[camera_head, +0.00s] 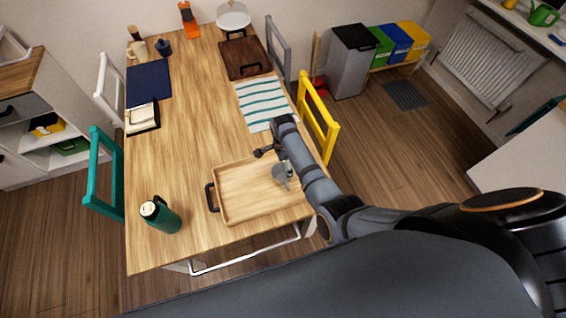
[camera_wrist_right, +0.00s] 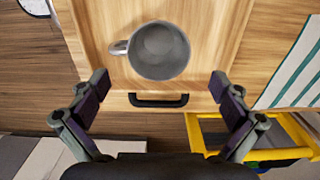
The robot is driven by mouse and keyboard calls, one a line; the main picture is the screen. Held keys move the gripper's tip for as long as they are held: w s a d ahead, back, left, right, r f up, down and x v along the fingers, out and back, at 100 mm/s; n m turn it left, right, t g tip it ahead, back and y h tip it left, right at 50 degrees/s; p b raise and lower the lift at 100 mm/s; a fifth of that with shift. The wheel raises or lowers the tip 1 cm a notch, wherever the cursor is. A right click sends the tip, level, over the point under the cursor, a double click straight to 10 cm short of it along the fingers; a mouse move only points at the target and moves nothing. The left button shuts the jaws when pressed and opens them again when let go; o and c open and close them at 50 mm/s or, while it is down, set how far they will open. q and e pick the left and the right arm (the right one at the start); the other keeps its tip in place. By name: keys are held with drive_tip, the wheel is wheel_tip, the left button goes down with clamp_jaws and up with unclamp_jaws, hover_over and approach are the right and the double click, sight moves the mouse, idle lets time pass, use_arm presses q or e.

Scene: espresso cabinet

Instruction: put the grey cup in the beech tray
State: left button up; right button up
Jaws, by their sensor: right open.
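The beech tray (camera_head: 240,205) lies near the front end of the wooden table, with a dark handle at its left end. The grey cup (camera_head: 284,172) is inside the tray's outline toward its right end, partly covered by my right arm. In the right wrist view the cup (camera_wrist_right: 158,50) looks upright, seen into its mouth, its handle pointing left. It seems to rest on the tray floor near a rim with a dark handle. My right gripper (camera_wrist_right: 160,85) is open and empty, its fingers apart and clear of the cup. My left gripper is not in view.
A green flask (camera_head: 160,215) stands left of the tray. A striped cloth (camera_head: 264,103) lies behind it, and a dark board (camera_head: 243,57) is farther back. A yellow chair (camera_head: 318,118) stands at the table's right side. The table's middle is clear.

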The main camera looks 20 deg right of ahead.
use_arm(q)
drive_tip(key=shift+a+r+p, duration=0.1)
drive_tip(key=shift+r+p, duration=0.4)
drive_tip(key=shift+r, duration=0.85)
use_arm(e)
wheel_tip(320, 180, up, 6)
